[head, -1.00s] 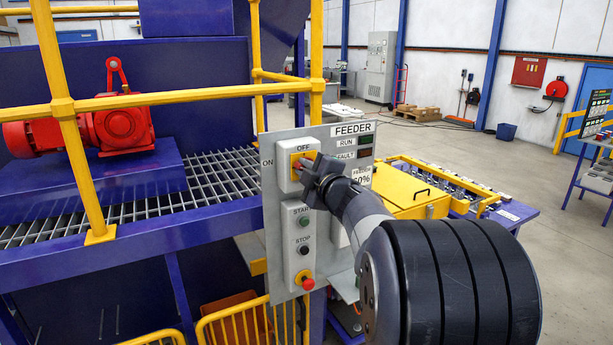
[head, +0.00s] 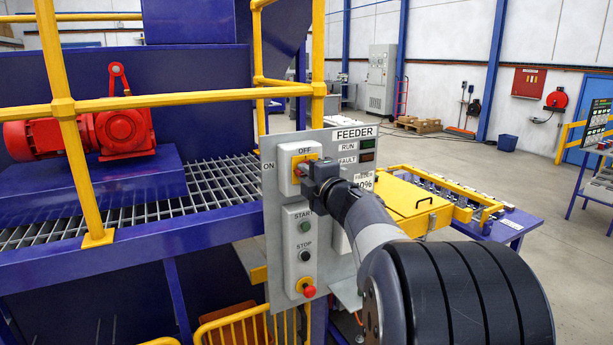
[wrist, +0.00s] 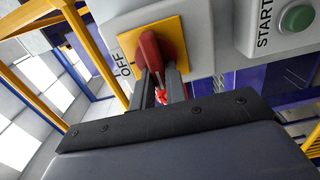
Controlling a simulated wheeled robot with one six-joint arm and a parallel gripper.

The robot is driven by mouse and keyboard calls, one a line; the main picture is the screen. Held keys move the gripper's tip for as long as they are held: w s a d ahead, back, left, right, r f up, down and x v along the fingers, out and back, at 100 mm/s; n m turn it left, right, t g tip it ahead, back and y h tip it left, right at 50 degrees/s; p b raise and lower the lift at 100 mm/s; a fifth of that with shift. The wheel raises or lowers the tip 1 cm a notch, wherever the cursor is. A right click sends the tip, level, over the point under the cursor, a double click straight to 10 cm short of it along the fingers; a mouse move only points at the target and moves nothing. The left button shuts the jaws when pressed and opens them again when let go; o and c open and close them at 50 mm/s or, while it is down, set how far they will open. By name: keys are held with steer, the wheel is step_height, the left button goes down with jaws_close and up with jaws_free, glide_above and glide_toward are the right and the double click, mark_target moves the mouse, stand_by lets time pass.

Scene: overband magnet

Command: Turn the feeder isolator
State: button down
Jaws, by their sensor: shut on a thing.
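The feeder isolator is a red handle (wrist: 151,50) on a yellow plate (wrist: 184,32), with OFF above it and ON to its left on the grey FEEDER panel (head: 272,215). My gripper (wrist: 163,88) is shut on the handle, one dark finger on each side, as the wrist view shows. In the head view my gripper (head: 314,172) reaches the isolator from the right and hides part of it. The handle looks roughly level across the plate, though its exact angle is hard to tell.
Below the isolator are a green START button (head: 305,227), a black STOP button (head: 305,256) and a red mushroom button (head: 308,291). RUN and FAULT lamps (head: 368,150) sit to the right. Yellow railings (head: 190,101) stand left of the panel; open floor (head: 470,160) lies right.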

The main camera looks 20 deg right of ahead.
steer(key=c, duration=1.4)
jaws_free()
steer(key=shift+c, duration=0.2)
steer(key=shift+s, duration=0.15)
steer(key=s, duration=1)
steer(key=shift+s+d, duration=0.15)
steer(key=shift+s, duration=0.15)
steer(key=shift+w, duration=0.1)
steer(key=w, duration=1)
steer(key=shift+w, duration=0.35)
steer(key=shift+s, duration=0.1)
